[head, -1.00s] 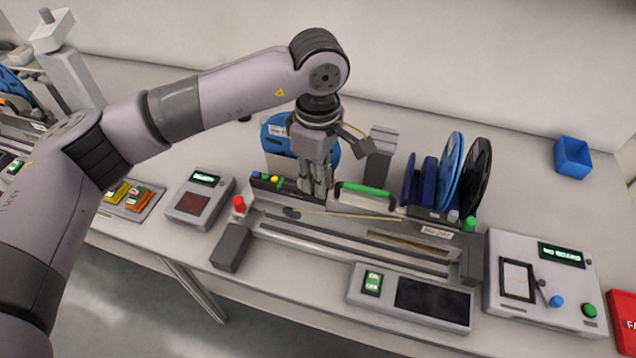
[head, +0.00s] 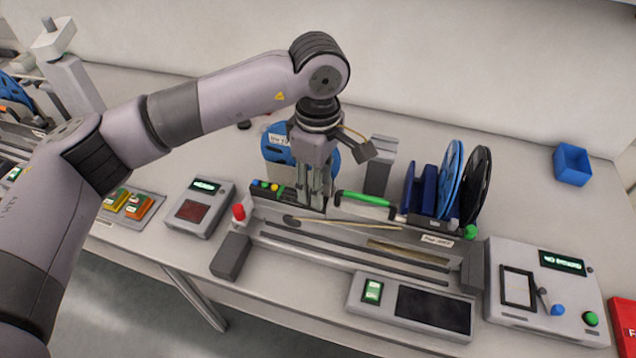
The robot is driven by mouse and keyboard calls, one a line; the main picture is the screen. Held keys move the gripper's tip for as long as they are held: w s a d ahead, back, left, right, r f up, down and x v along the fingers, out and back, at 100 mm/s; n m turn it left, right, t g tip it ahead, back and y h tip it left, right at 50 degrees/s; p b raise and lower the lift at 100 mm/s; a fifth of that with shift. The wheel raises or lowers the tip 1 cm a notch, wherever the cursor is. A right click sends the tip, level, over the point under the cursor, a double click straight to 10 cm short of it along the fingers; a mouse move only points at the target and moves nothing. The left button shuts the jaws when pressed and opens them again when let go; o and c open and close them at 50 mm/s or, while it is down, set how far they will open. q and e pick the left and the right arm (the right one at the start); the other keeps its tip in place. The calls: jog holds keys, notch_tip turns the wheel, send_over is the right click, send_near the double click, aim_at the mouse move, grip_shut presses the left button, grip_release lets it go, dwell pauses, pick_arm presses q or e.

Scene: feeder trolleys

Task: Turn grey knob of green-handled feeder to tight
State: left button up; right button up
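The green-handled feeder (head: 372,210) sits in the machine on the table, its green handle (head: 362,198) lying along its top. My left gripper (head: 313,200) points down over the feeder bank, just left of the green handle. Its fingers are close together. I cannot tell whether they are shut or hold anything. I cannot make out the grey knob; the fingers may hide it. My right gripper is not in view.
Blue and black reels (head: 463,185) stand right of the handle. A red button (head: 239,211) is left of the gripper. A control box (head: 545,293) stands at right and a blue bin (head: 572,165) behind it.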

pick_arm(q)
notch_tip(320, 180, up, 11)
dwell(0.3)
dwell(0.5)
